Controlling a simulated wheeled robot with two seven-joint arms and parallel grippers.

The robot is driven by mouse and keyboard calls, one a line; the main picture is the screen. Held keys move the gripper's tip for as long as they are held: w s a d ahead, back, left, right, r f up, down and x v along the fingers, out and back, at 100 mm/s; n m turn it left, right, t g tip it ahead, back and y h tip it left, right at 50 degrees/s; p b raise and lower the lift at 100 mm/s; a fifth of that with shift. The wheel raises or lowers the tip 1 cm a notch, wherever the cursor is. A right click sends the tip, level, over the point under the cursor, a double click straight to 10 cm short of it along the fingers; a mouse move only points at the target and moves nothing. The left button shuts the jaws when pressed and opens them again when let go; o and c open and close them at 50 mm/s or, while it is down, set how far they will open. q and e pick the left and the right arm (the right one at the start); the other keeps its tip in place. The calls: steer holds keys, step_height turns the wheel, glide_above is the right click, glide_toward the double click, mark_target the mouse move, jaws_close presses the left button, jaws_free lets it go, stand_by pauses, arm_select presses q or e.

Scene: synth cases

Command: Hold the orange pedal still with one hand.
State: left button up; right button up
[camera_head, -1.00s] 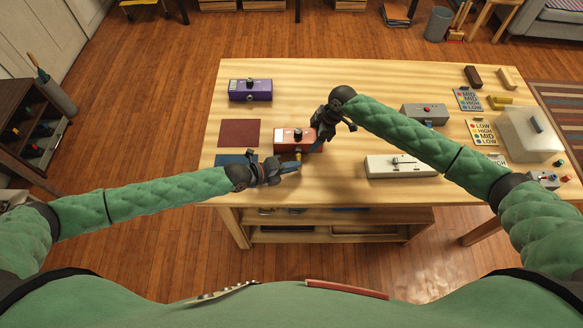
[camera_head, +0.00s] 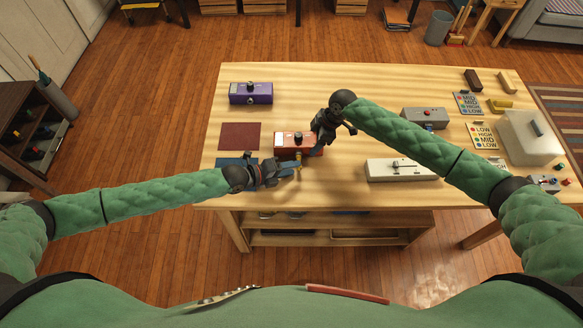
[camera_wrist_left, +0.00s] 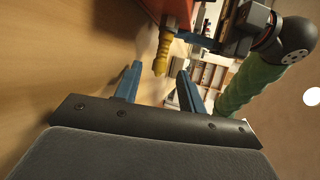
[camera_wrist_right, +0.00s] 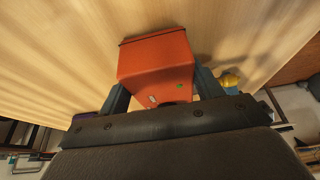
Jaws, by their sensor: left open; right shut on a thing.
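The orange pedal (camera_head: 288,142) is on the table, left of the middle; it fills the middle of the right wrist view (camera_wrist_right: 155,62). My right gripper (camera_head: 317,148) is shut on the pedal, with one finger on each side in its wrist view (camera_wrist_right: 163,88). A yellow plug (camera_head: 298,156) is at the pedal's near side; it also shows in the left wrist view (camera_wrist_left: 161,52). My left gripper (camera_head: 293,168) is open just in front of the plug. In its wrist view the plug's tip is near the gap between the open fingertips (camera_wrist_left: 158,72); I cannot tell if they touch.
A purple pedal (camera_head: 250,93) is at the back left. A dark red mat (camera_head: 239,136) and a blue mat (camera_head: 228,160) lie left of the orange pedal. A white slider box (camera_head: 400,171), a grey box (camera_head: 424,116) and a clear cover (camera_head: 530,138) stand to the right.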

arm_select(q)
steer(key=v, duration=1.1)
arm_select(e)
steer(key=o, duration=1.2)
steer(key=shift+c, duration=0.2)
steer(key=shift+r, duration=0.1)
steer(key=v, duration=1.2)
